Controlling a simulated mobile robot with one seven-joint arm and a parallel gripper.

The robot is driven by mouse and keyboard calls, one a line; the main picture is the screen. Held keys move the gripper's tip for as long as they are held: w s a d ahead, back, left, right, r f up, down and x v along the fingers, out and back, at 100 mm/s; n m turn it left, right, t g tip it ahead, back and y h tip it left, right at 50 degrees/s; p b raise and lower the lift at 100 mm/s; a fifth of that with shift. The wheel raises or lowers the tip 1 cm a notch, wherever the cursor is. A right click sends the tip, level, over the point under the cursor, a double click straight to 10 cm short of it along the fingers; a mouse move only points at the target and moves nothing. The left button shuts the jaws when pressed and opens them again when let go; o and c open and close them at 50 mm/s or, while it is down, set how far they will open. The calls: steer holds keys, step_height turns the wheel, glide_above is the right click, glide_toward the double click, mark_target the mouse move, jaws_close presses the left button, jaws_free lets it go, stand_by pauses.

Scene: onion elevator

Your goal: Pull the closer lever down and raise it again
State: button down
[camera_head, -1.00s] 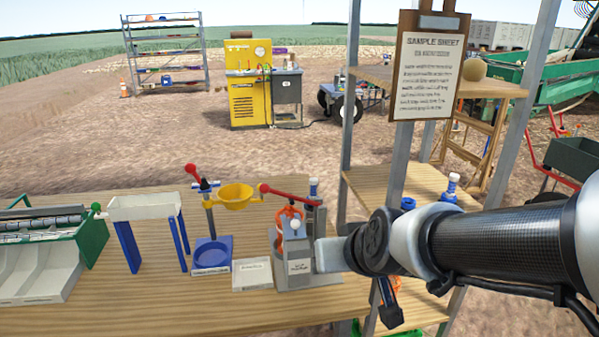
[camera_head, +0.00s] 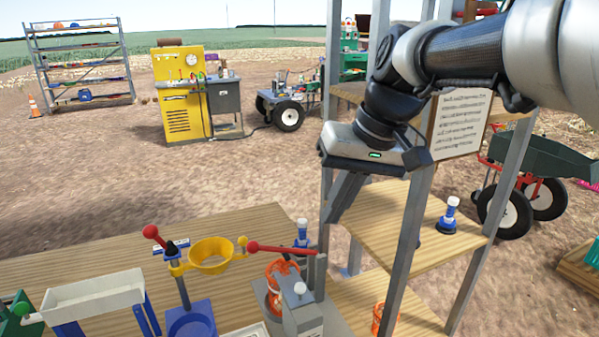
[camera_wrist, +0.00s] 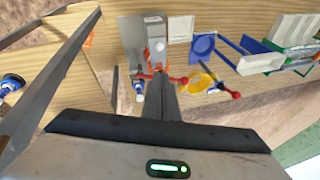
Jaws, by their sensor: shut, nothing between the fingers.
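A grey device (camera_head: 306,323) stands at the right end of the wooden table, with an orange part (camera_head: 277,283) in it. It has a red lever (camera_head: 280,249) with a red ball knob, lying nearly level toward the left. I cannot read its label to confirm it is the closer. A blue stand with a yellow ring (camera_head: 212,255) and its own red knob (camera_head: 150,231) stands to its left. My gripper (camera_head: 343,205) is shut and empty, above and right of the grey device. In the wrist view, the shut fingers (camera_wrist: 164,98) overlap the device and lever in line of sight; contact is not visible.
A metal-posted shelf (camera_head: 400,222) stands right of the table, close to my gripper, with a blue-and-white bottle (camera_head: 448,214) on it. A white tray on blue legs (camera_head: 92,294) stands at the table's left.

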steer(key=w+a+n+g+y+p, duration=0.1)
steer(key=w+a+n+g+y, duration=0.1)
steer(key=w+a, duration=0.6)
steer(key=b, duration=0.2)
glide_toward(256, 242)
steer(key=x, duration=0.6)
steer(key=shift+a+f, duration=0.15)
steer(key=shift+f, duration=0.1)
steer(key=s+a+f+t+h, duration=0.1)
steer(key=a+f+h, duration=0.2)
steer(key=f, duration=0.4)
steer(key=shift+s+a+n+h, duration=0.2)
steer(key=shift+s+n+h, duration=0.1)
steer(key=shift+r, duration=0.15)
